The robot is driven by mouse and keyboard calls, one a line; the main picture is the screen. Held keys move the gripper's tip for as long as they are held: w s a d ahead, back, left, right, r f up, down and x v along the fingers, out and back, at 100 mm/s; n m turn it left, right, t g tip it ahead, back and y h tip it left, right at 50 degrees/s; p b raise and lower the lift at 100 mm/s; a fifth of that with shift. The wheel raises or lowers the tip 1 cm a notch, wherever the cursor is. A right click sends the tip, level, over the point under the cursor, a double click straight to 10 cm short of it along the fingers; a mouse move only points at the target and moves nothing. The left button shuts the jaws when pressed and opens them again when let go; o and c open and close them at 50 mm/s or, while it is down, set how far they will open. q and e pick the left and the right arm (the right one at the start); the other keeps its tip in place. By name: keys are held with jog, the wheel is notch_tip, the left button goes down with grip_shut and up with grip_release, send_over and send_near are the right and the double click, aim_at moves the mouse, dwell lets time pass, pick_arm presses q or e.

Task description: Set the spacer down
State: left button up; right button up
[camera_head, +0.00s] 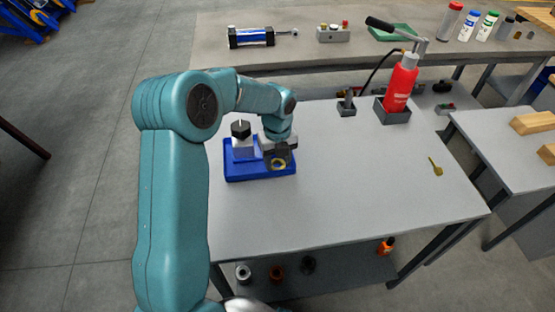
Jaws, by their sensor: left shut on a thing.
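My left gripper (281,154) is above the right part of a blue fixture (234,174) on the grey table. It is shut on a small yellow ring, which I take to be the spacer (279,164). The ring's hole faces me, and the fingers cover part of its upper edge. I cannot tell whether the ring touches the blue base. A pale block with a black knob (240,129) stands on the fixture's left part, beside the gripper. My right gripper is not in view.
A red pump bottle (402,84) in a dark holder and a small grey holder (346,106) stand at the table's back. A yellow key-like piece (436,167) lies at the right. The table's middle and front (340,200) are clear.

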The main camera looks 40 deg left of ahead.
pick_arm(q)
jog(key=shift+s, duration=0.1)
jog(key=shift+f, duration=0.15)
jog(key=o, duration=0.8)
jog(key=shift+o, duration=0.2)
jog(key=shift+r, duration=0.4)
notch_tip(320, 180, up, 12)
jog(key=p, duration=0.1)
jog(key=shift+f, duration=0.15)
